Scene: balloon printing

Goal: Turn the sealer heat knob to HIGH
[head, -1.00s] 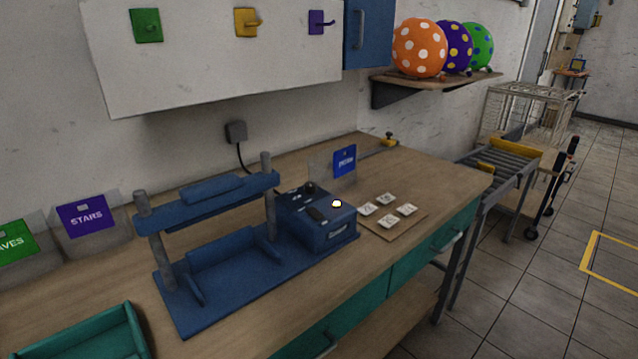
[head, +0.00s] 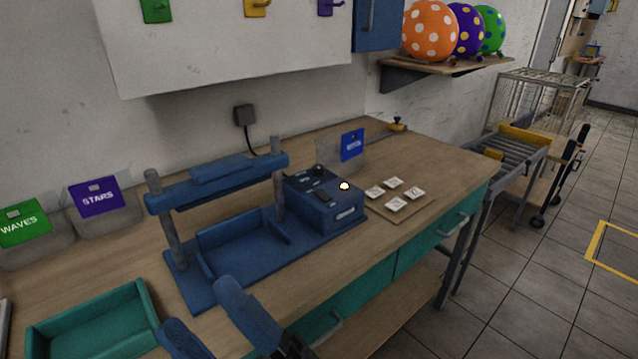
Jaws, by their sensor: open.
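The blue sealer (head: 325,212) stands on the wooden workbench, with a control box at its right end and a press bar between two grey posts at its left. A black knob (head: 318,170) sits at the back of the box's top. Its setting is too small to read. A small light (head: 344,186) glows on the box's right side. My gripper (head: 203,308) shows at the bottom edge, in front of the sealer's base, with its two blue fingers apart and nothing visible between them. It is well away from the knob.
A teal tray (head: 95,325) lies at the left front. Bins labelled WAVES (head: 24,224) and STARS (head: 95,196) stand along the wall. A board with small white tiles (head: 396,194) lies right of the sealer. Balloons (head: 430,30) rest on a wall shelf.

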